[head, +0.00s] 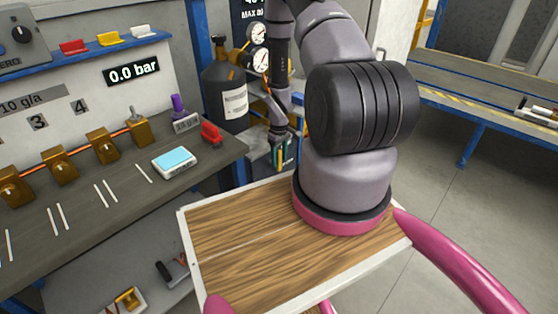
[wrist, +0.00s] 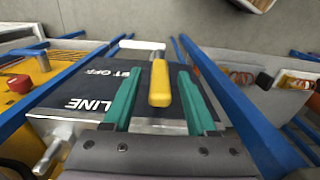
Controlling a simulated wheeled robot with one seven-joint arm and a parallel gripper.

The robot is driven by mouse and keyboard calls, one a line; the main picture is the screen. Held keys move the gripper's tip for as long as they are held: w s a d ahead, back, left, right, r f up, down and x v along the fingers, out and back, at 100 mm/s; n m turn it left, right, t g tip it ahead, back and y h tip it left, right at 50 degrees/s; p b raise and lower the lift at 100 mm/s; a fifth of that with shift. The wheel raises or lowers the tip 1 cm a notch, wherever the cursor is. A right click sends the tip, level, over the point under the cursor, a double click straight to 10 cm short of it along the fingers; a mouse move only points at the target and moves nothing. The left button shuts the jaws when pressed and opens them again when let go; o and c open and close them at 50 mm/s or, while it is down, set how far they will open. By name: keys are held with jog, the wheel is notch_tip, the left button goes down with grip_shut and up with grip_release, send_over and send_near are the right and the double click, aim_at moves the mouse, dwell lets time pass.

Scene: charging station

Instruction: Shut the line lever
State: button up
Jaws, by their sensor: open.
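The line lever (wrist: 160,83) shows in the wrist view as a yellow grip on a pale metal stem, over a dark panel (wrist: 88,92) lettered "LINE". My gripper (wrist: 159,74) is open, with one teal finger on each side of the yellow grip. The right finger looks nearer to the grip; I cannot tell whether either touches it. In the head view my gripper (head: 281,154) is low beside the black gas cylinder, past the bench's right end. The lever cannot be made out there.
The black cylinder (head: 226,97) with gauges stands left of my arm. The bench (head: 95,195) holds a red clamp-like item (head: 211,133), a blue-topped device (head: 174,162) and several brass fittings. In the wrist view blue rails (wrist: 232,100) flank the panel, and a red knob (wrist: 20,84) is at left.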

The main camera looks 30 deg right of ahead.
jog(key=shift+f, duration=0.65)
grip_shut()
dwell(1.0)
